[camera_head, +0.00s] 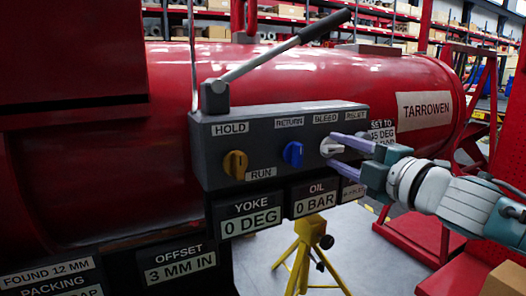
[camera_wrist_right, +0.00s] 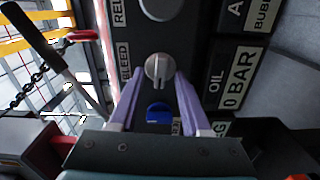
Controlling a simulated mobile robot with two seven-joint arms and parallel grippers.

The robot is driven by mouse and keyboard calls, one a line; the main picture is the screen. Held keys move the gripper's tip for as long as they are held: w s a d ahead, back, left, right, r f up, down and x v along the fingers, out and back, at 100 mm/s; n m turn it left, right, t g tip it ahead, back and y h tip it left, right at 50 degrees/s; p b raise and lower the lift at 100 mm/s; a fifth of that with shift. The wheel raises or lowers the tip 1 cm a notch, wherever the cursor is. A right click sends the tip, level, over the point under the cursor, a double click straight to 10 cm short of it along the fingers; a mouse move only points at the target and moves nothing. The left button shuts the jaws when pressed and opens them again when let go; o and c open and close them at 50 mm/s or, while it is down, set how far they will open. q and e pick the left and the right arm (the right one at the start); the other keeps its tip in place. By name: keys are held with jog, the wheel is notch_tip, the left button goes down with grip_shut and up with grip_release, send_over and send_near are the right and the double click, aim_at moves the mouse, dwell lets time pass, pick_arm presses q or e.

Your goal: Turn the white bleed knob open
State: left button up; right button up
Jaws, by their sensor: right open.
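The white bleed knob (camera_head: 331,147) sits on the front of the dark grey control box (camera_head: 222,160), under the BLEED label. My right gripper (camera_head: 333,151) comes in from the right with its purple fingers open. In the right wrist view the knob (camera_wrist_right: 158,67) shows as a round disc with a raised grip bar, just at the fingertips (camera_wrist_right: 160,78), with one finger on each side. I cannot tell whether the fingers touch it. My left gripper is in neither view.
A blue RETURN knob (camera_head: 292,154) and a yellow HOLD/RUN knob (camera_head: 235,164) sit left of the bleed knob. A long lever (camera_head: 285,48) rises above the box. Placards read YOKE 0 DEG (camera_head: 250,215) and OIL 0 BAR (camera_head: 314,198). A red cylinder (camera_head: 400,75) lies behind.

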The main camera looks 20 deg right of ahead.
jog(key=s+p, duration=0.1)
jog(key=s, duration=0.8)
jog(key=shift+s+d, duration=0.4)
jog(key=s+a+r+m+g+p, duration=0.4)
jog(key=s+a+m+g+p, duration=0.1)
jog(key=s+p, duration=0.3)
jog(key=s+a+r+m+g+h+p, duration=0.1)
jog(key=s+a+r+m+g+p, duration=0.2)
jog(key=s+a+m+g+p, duration=0.35)
jog(key=s+a+r+m+g+p, duration=0.3)
jog(key=s+r+m+p, duration=0.15)
jog(key=s+p, duration=0.45)
notch_tip(320, 180, up, 36)
jog(key=p, duration=3.6)
jog(key=shift+w+f, duration=0.2)
jog(key=shift+w, duration=0.25)
